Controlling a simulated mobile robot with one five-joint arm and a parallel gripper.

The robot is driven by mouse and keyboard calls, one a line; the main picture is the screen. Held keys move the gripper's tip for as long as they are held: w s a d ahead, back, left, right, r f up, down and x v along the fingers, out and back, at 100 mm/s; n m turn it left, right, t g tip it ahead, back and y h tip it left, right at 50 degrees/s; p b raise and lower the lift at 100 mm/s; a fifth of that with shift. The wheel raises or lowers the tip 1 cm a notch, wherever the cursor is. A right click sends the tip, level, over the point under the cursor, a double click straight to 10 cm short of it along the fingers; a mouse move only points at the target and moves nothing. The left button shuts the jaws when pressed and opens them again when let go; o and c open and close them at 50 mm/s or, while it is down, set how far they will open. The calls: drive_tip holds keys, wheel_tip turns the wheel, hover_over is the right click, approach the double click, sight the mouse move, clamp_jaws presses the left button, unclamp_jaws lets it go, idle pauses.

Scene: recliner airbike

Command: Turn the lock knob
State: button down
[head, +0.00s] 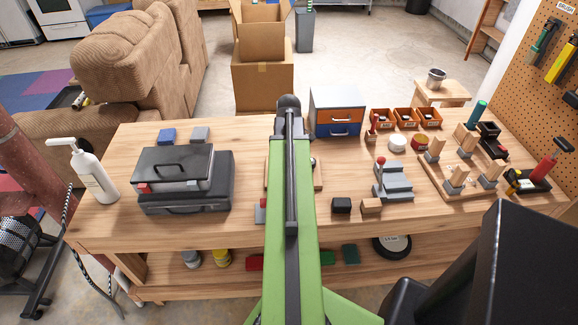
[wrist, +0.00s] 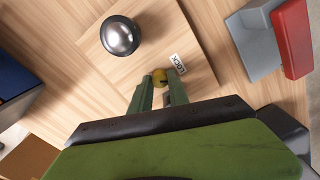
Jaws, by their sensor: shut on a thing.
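The lock knob (wrist: 159,74) is a small brass-yellow piece on a light wooden board (wrist: 190,38) in the wrist view. A small white label reading LOCK (wrist: 177,63) sits beside it. My gripper (wrist: 160,82) has its two green fingers shut on the knob from either side, hiding part of it. A shiny round metal knob (wrist: 120,36) is on the same board, apart from the fingers. In the head view my green arm covers most of the board (head: 317,175) and hides the lock knob and gripper.
The wooden workbench (head: 245,140) holds a black case (head: 185,197) left of my arm and an orange-and-blue drawer unit (head: 337,112) behind. A grey block with a red part (wrist: 290,38) lies near the board. Blocks and a peg rack (head: 470,172) crowd the right side.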

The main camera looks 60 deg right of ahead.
drive_tip(key=m, duration=0.3)
drive_tip(key=c, duration=1.5)
unclamp_jaws()
drive_tip(key=shift+c, duration=0.2)
wheel_tip(320, 180, up, 5)
drive_tip(key=p, duration=0.5)
drive_tip(key=shift+r, duration=0.1)
